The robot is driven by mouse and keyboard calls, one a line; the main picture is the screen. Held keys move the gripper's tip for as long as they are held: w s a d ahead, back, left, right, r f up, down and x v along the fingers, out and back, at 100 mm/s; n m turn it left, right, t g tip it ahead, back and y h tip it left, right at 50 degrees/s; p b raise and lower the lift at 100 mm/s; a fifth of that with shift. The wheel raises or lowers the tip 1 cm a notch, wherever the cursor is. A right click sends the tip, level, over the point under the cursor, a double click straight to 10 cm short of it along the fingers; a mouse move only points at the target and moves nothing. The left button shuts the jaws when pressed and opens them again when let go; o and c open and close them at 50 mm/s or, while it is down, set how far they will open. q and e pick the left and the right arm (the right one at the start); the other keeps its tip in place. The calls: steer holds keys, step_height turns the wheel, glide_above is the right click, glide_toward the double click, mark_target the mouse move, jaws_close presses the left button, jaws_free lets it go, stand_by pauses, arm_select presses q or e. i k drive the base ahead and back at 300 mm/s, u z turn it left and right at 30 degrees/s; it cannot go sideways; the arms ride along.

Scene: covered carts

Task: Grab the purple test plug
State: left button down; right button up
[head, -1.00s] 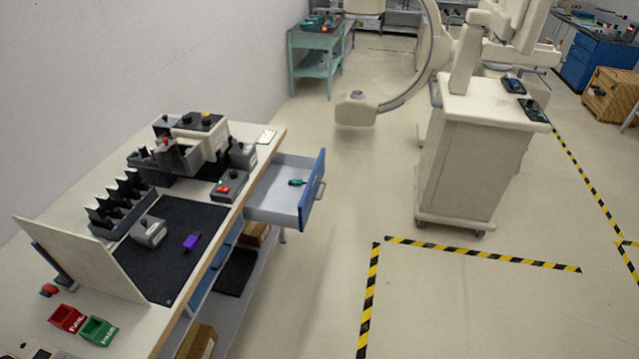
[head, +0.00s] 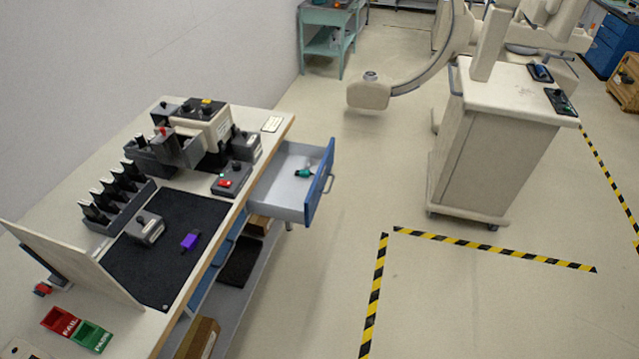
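The purple test plug (head: 190,241) lies on the black mat (head: 155,270) on the workbench at the left. A grey device (head: 146,228) sits on the same mat, just left of the plug and apart from it. Neither of my grippers shows in the head view, so nothing is seen touching the plug.
An open drawer (head: 328,180) with a teal-green item (head: 303,173) juts from the bench. A slotted black rack (head: 118,195), upright board (head: 70,262), and red (head: 62,322) and green (head: 92,336) bins stand on the bench. A white cart (head: 480,150) stands right; floor between is clear.

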mark_target(190, 240)
steer(key=z, duration=0.2)
steer(key=k, duration=0.4)
steer(key=u, duration=1.6)
steer(key=i, duration=1.1)
steer(key=u, duration=0.55)
